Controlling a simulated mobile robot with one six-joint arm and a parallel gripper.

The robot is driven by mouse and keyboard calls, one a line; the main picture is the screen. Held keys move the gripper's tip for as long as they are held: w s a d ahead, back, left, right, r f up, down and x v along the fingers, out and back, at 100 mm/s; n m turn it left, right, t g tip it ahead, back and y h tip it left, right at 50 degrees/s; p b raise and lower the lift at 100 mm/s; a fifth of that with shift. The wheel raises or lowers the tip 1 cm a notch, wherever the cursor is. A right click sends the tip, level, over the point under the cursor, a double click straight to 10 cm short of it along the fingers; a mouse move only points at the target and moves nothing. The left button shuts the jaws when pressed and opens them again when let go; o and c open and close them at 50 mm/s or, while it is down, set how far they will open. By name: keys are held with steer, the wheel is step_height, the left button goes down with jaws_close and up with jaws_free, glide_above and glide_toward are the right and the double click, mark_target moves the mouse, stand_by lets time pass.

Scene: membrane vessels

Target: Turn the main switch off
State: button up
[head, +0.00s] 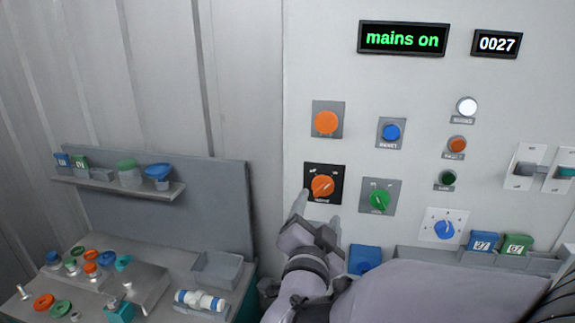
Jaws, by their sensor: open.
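The main switch (322,187) is an orange rotary knob on a black plate, on the light grey panel. Its handle is tilted, with the upper end to the right. The small lettering around it is too small to read. A display (403,39) at the top of the panel reads "mains on" in green. My gripper (319,211) is open and empty, just below the switch in the picture. Its left finger reaches up near the lower left of the black plate. I cannot tell whether it touches the panel.
An orange button (326,122) is above the switch; a green knob (379,199) and a blue button (391,132) are to its right. A blue knob (444,229) is lower right. A bench (190,262) with fittings and a shelf (120,186) stand left.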

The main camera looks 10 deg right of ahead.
mark_target(324, 189)
steer(key=x, duration=0.9)
steer(key=shift+w+d+f+p, duration=0.15)
steer(key=shift+f+p, duration=0.1)
steer(key=shift+p, duration=0.15)
steer(key=shift+c, duration=0.4)
